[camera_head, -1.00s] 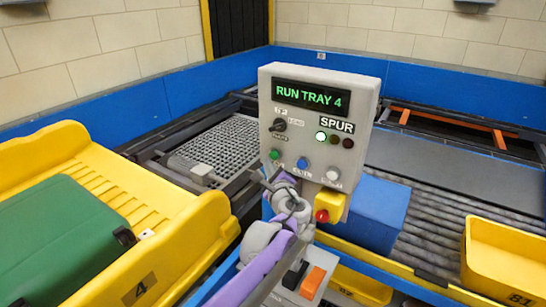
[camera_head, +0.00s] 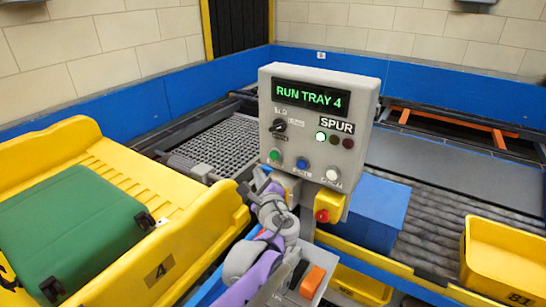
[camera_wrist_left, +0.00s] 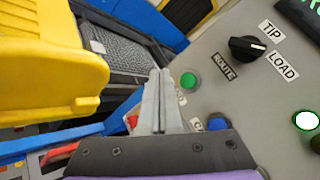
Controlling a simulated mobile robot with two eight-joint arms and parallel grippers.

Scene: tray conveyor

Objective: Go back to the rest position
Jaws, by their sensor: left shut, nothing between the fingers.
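My left gripper (camera_head: 262,180) is shut and empty, in front of the lower left of the grey control panel (camera_head: 365,95). In the left wrist view its two fingers (camera_wrist_left: 158,80) are pressed together, near the panel's green button (camera_wrist_left: 188,80); I cannot tell whether they touch the panel. A yellow tray marked 4 (camera_head: 205,240) carries a green suitcase (camera_head: 75,235) at the left. My right gripper is not in view.
A blue box (camera_head: 370,212) stands on the roller conveyor (camera_head: 430,225) behind the panel. A yellow tray marked 81 (camera_head: 505,255) is at the right. A red button on a yellow housing (camera_head: 328,207) sits below the panel. A blue wall (camera_head: 440,75) runs behind.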

